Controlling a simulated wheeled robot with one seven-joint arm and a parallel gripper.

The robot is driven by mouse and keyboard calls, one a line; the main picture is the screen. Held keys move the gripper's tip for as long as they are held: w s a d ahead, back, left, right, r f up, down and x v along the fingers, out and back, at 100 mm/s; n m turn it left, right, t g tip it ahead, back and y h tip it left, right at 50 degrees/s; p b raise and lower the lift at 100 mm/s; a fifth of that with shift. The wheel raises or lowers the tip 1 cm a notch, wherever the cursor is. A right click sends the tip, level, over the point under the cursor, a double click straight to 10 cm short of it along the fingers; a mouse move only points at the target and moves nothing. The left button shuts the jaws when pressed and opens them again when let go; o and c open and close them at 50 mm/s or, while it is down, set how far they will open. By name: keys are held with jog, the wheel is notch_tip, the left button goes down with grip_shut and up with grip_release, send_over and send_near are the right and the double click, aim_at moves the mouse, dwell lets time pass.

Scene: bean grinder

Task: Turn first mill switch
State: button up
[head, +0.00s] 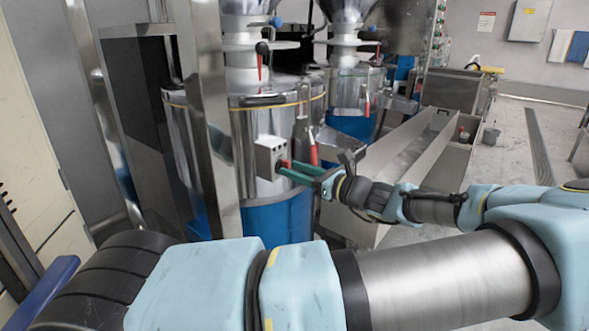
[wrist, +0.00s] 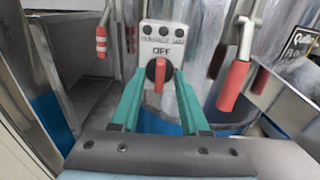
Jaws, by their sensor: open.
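The first mill's switch box (head: 266,157) is a light grey box on the front of the nearer steel mill (head: 240,150). In the wrist view the box (wrist: 163,38) reads "OFF" above a red knob handle (wrist: 159,76) on a round black base. The handle stands upright under the label. Several dark round buttons line the top of the box. My gripper (head: 284,168) has green fingers and reaches the box from the right in the head view. In the wrist view my gripper (wrist: 160,78) is open, one finger on each side of the knob. Contact with the knob cannot be told.
Red-handled levers hang on both sides of the box, one at left (wrist: 101,42) and one at right (wrist: 233,86). A second mill (head: 352,90) stands behind. A long metal trough (head: 405,155) runs at right.

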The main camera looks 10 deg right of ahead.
jog(key=shift+w+a, duration=0.2)
grip_shut()
dwell(0.3)
